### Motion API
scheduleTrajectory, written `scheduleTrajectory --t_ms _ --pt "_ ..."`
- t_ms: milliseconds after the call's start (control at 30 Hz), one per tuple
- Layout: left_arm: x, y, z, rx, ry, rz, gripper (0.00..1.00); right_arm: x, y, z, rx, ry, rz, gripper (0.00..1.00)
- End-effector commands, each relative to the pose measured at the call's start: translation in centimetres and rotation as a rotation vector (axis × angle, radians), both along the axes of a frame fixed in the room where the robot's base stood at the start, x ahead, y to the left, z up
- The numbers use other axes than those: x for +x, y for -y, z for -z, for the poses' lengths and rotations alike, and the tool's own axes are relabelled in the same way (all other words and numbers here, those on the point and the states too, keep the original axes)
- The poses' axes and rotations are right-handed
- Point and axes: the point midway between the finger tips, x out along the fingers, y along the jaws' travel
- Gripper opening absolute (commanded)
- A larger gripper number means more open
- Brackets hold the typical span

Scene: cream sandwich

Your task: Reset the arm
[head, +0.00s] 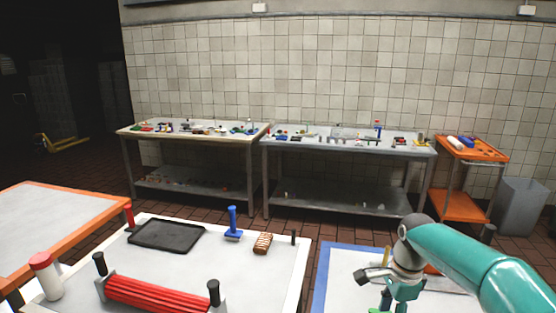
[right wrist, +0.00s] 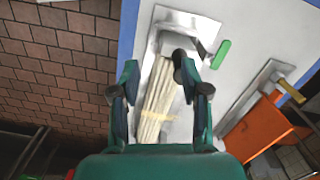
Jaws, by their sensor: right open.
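My right arm comes in from the right in the head view. Its gripper (head: 372,288) hangs over the blue-edged table at the lower right. In the right wrist view the right gripper (right wrist: 157,70) has its two fingers spread apart. A pale cream, ridged bundle (right wrist: 158,100) shows below and between the fingers; I see no finger closed on it. My left gripper is not in view.
The blue-edged table (head: 320,290) also holds a flat metal tool (right wrist: 180,20) and a green handle (right wrist: 222,54). An orange container (right wrist: 258,130) is at its right. The middle table holds a black tray (head: 166,235), red roller (head: 158,296), blue-handled tool (head: 233,224) and brown striped piece (head: 263,243).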

Motion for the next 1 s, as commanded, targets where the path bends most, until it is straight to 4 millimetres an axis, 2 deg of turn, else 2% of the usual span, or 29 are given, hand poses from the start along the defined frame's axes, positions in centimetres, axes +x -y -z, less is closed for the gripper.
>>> scheduleTrajectory --t_ms 33,167,267,367,400,533,633,800,967,1000 --pt "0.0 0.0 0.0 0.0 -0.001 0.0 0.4 -0.2 -0.6 1.7 0.012 -0.004 -0.05 0.46" --pt "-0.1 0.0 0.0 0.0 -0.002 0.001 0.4 -0.6 -2.3 6.3 0.053 0.012 -0.206 0.46" --pt "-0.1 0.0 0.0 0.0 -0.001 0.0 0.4 -1.8 -4.1 10.8 0.094 0.028 -0.352 0.46" --pt "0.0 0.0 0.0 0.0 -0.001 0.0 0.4 -4.4 -6.5 16.5 0.151 0.061 -0.536 0.46" --pt "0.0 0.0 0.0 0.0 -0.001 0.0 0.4 -6.0 -7.6 19.0 0.175 0.079 -0.619 0.46" --pt "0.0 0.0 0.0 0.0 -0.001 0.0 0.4 -11.9 -10.4 25.0 0.228 0.157 -0.856 0.46" --pt "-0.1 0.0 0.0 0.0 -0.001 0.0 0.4 -16.1 -11.8 27.6 0.241 0.207 -0.994 0.46" --pt "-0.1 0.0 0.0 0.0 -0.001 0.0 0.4 -22.3 -12.9 29.7 0.234 0.264 -1.172 0.46" --pt "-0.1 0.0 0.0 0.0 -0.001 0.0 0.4 -27.4 -13.1 30.2 0.21 0.295 -1.315 0.46" --pt "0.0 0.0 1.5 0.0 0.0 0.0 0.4 -27.1 -13.0 31.8 0.2 0.304 -1.321 0.46"
